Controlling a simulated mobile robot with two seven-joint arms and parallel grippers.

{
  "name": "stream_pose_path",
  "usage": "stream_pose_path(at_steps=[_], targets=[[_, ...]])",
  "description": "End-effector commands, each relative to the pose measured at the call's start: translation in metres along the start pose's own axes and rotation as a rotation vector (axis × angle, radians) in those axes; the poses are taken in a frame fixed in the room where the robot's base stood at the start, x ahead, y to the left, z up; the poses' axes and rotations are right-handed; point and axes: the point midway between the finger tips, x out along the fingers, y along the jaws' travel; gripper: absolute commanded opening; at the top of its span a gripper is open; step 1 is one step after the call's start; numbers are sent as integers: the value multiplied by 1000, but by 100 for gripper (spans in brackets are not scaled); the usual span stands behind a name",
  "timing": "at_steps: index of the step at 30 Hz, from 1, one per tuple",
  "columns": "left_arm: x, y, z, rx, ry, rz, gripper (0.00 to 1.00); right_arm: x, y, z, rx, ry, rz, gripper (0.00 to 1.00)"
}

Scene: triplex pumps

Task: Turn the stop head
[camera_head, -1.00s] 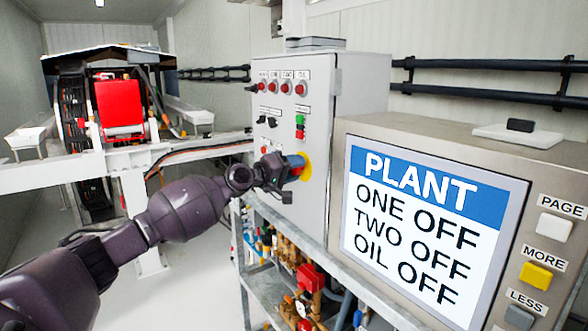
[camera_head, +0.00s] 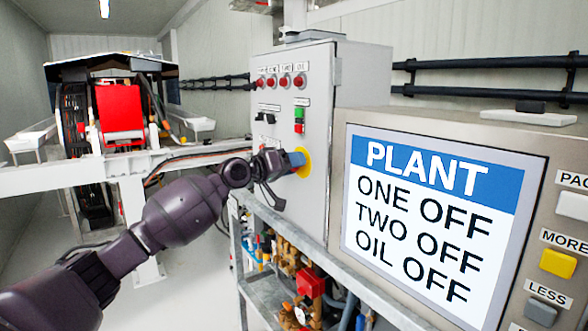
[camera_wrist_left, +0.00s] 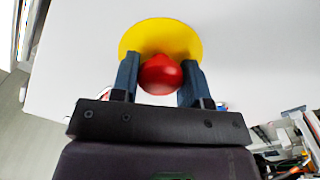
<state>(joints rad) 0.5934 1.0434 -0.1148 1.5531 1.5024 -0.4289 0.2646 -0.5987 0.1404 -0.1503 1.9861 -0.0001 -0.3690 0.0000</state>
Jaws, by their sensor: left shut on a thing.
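The stop head is a red mushroom-shaped knob (camera_wrist_left: 160,74) on a round yellow plate (camera_wrist_left: 160,38), fixed to the grey control cabinet. In the left wrist view it sits between the two blue fingers of my left gripper (camera_wrist_left: 158,82), which is shut on it. In the head view my left gripper (camera_head: 295,160) reaches the yellow plate (camera_head: 304,163) on the cabinet's front face (camera_head: 317,120). The gripper hides the red head there. My right gripper is not in view.
A display panel (camera_head: 433,205) reading PLANT, ONE OFF, TWO OFF, OIL OFF stands right of the cabinet, with PAGE, MORE and LESS buttons. Pipes and valves (camera_head: 300,285) lie below. White frame beams (camera_head: 60,177) and a red machine (camera_head: 120,108) stand at left.

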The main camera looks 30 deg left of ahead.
Motion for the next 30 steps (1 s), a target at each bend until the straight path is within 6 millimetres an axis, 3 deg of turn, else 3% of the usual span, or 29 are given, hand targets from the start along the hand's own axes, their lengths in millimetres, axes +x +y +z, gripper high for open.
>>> stream_pose_path(at_steps=[6, 7, 12, 23, 30], targets=[[0, 0, -1, 0, -1, -1, 18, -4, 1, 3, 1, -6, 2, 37], [0, 0, -1, -1, -1, -1, 45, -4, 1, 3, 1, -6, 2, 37], [0, 0, 0, -1, -1, -1, 68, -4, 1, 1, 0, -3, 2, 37], [-4, 0, 0, -1, -1, -1, 68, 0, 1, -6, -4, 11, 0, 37], [-32, -1, 0, 0, -2, -2, 68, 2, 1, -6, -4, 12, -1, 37]])
